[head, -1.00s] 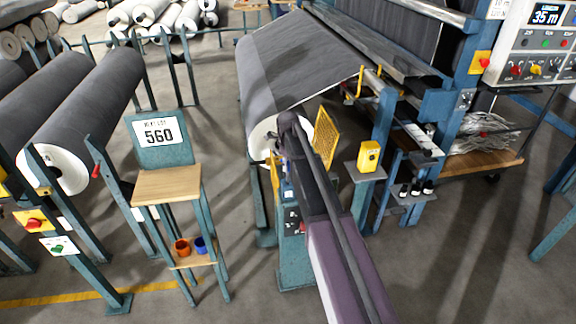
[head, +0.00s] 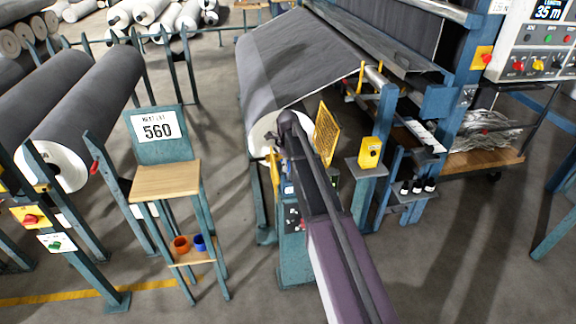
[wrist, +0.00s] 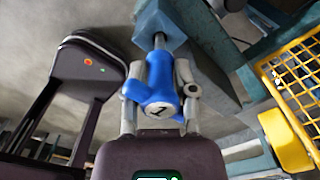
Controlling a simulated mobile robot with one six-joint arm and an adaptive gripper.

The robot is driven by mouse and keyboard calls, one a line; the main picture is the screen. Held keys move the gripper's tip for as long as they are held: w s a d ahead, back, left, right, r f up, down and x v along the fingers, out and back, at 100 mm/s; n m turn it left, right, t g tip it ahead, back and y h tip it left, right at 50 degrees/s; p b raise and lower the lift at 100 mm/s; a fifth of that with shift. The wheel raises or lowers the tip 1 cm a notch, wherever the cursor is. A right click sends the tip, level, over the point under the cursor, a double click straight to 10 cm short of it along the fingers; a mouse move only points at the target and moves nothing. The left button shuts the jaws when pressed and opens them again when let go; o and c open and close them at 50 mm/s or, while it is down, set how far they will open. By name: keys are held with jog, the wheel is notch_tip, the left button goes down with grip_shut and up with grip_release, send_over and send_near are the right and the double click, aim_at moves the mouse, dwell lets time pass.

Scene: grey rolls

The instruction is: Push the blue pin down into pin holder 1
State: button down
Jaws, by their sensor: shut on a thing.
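In the wrist view, the blue pin (wrist: 160,78) has a T-shaped handle with a white end cap marked with a dark figure, apparently 1. My gripper (wrist: 165,68) has a finger on each side of it and is shut on it. A short grey shaft joins the blue body to a teal block (wrist: 160,22), apparently the pin holder. A gap with bare shaft shows between body and block. How deep the shaft sits is hidden. In the head view, my arm covers the pin and my gripper, beside the white end of a grey roll (head: 262,131).
A yellow mesh guard (head: 326,134) stands close to the right of my arm; it also shows in the wrist view (wrist: 300,75). A yellow box (head: 370,153) stands further right. At left is a stand with a wooden top (head: 165,181) and two cups below.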

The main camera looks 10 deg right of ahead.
aim_at(288, 173)
jog(key=shift+f+b, duration=2.15)
jog(key=shift+f, duration=0.1)
jog(key=shift+c, duration=1.7)
grip_release()
jog(key=shift+r, duration=0.25)
notch_tip(288, 173, up, 13)
jog(key=p, duration=1.3)
jog(key=shift+f, duration=0.2)
jog(key=shift+s, duration=0.1)
